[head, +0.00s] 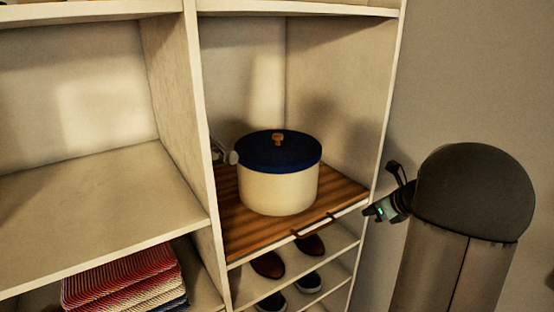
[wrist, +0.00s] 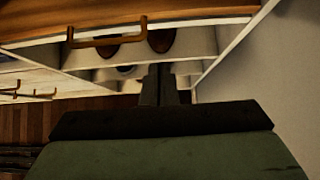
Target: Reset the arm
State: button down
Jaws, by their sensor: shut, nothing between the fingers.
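My gripper (head: 372,211) is at the right side of the shelf unit in the head view, beside its right upright and near the front edge of a wooden pull-out board (head: 240,235). In the wrist view my gripper (wrist: 160,82) shows as two dark fingers close together, shut with nothing between them. It points toward the shelves and is apart from the board's handle (wrist: 105,42). My arm reaches in from the right in the head view and hides part of the wall behind it.
A cream pot with a blue lid (head: 278,172) stands on the wooden board. Shoes (head: 268,264) sit on the shelves below. Folded striped cloths (head: 122,280) lie at lower left. The left shelf (head: 90,205) is bare where visible. A plain wall (head: 465,80) is at right.

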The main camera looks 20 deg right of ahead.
jog(key=s+a+n+g+y, duration=0.1)
jog(key=s+a+n+g, duration=0.3)
jog(key=a+n, duration=0.6)
jog(key=s+a+n+g, duration=0.1)
jog(key=s+a+n, duration=0.55)
jog(key=a, duration=0.75)
jog(key=s+a+f+n+g+h, duration=0.1)
jog(key=s+a+f+n, duration=0.1)
jog(key=s+n, duration=0.4)
jog(key=s+a+f+n+g+h, duration=0.1)
jog(key=s+a+n+g+h, duration=0.1)
jog(key=s+a+n, duration=0.2)
jog(key=s+n, duration=0.3)
jog(key=n, duration=0.3)
jog(key=shift+s+f, duration=0.3)
jog(key=shift+f, duration=0.05)
